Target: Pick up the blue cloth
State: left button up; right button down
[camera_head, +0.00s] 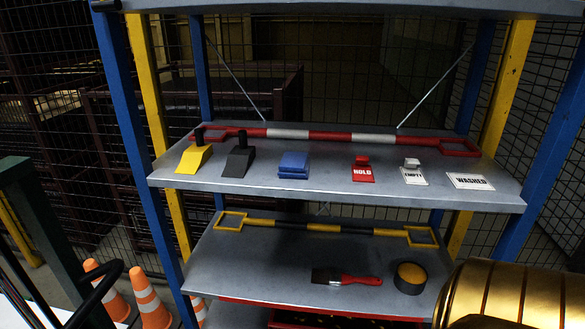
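The blue cloth (294,164) lies folded in a small stack on the grey upper shelf (320,190), a little left of the middle. Its whole front side shows and nothing covers it. Neither of my grippers is in view.
A yellow wedge (194,158) and a black wedge (239,160) stand left of the cloth. A red HOLD tag (362,170), an EMPTY tag (413,173) and a WASHED card (470,181) lie right. A red-white bar (330,136) runs behind. The lower shelf holds a brush (345,277).

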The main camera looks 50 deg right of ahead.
aim_at(294, 166)
jog(key=z, duration=1.55)
jog(key=l, duration=0.3)
jog(key=i+z, duration=0.05)
